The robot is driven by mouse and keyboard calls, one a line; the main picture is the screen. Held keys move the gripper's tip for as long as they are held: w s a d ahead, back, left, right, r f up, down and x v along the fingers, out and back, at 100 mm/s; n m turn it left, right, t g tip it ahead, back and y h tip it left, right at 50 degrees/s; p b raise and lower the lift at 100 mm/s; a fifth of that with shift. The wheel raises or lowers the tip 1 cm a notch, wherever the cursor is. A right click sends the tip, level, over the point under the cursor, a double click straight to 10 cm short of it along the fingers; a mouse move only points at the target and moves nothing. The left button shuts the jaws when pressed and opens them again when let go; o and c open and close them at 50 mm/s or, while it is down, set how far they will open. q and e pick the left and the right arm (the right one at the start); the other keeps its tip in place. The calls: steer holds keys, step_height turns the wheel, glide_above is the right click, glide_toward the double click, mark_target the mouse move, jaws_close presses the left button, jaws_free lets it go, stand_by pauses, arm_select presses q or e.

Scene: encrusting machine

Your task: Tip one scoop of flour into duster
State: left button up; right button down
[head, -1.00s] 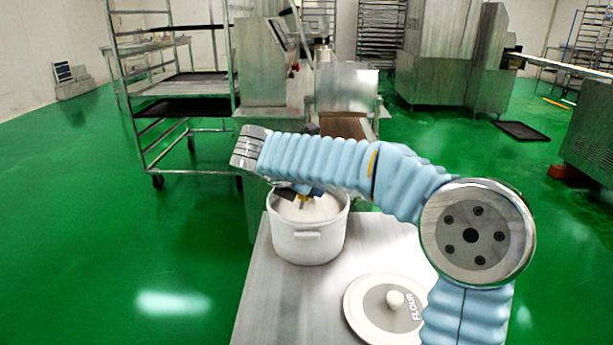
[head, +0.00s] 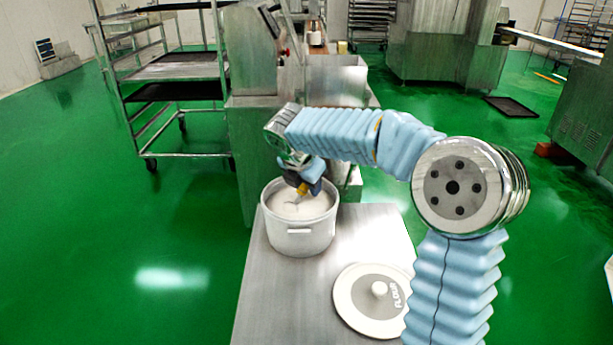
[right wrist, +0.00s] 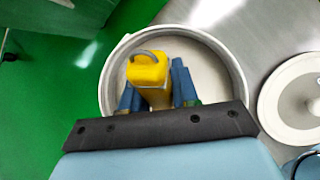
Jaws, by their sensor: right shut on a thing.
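A white flour pot (head: 300,238) stands on the steel table, with white flour (head: 290,208) inside. My right gripper (head: 304,187) points down over the pot's mouth. It is shut on the yellow handle of a scoop (head: 301,190). In the right wrist view the yellow scoop handle (right wrist: 148,78), with a grey loop at its end, sits between the blue fingers (right wrist: 158,90), inside the outline of the pot's rim (right wrist: 106,75). The scoop's bowl and any load in it are hidden. I cannot tell which thing is the duster. My left gripper is out of view.
A lid marked FLOUR (head: 358,303) lies on the steel table (head: 270,295), right of the pot. A steel machine (head: 250,60) with an open-topped metal box (head: 336,78) stands behind the table. A rack (head: 175,92) stands left. The table's front left is clear.

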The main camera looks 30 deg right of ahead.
steer(key=d+r+g+y, duration=0.1)
steer(key=d+r+y, duration=0.3)
steer(key=r, duration=0.3)
steer(key=shift+w+r+m+y+p, duration=0.35)
steer(key=shift+w+y, duration=0.1)
steer(key=shift+y, duration=0.25)
stand_by(0.9)
